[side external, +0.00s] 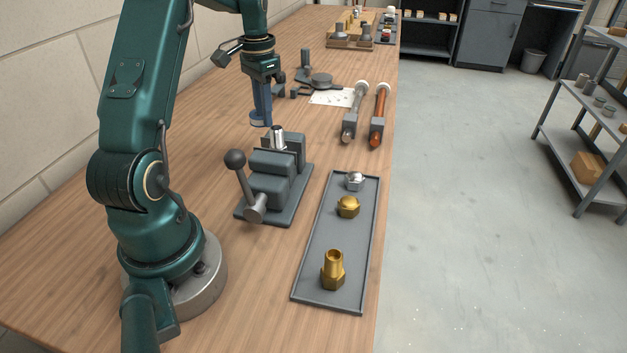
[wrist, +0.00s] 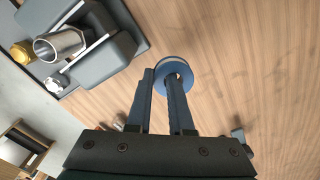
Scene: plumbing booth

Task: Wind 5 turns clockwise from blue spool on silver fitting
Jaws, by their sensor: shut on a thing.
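The silver fitting (side external: 277,138) stands upright in the jaws of a dark grey bench vise (side external: 270,187). In the wrist view the fitting (wrist: 62,46) shows at the upper left as a hollow, shiny cylinder. My gripper (side external: 262,107) points down behind the fitting and slightly to its left in the side view. It is shut on the blue spool (side external: 259,119). The spool also shows as a blue ring (wrist: 185,72) at the fingertips in the wrist view, apart from the fitting. I cannot tell whether any tape runs between spool and fitting.
A grey tray (side external: 324,228) beside the vise holds two brass fittings (side external: 333,268) (side external: 348,207) and a small silver one (side external: 355,181). The vise handle (side external: 237,160) sticks up at the near left.

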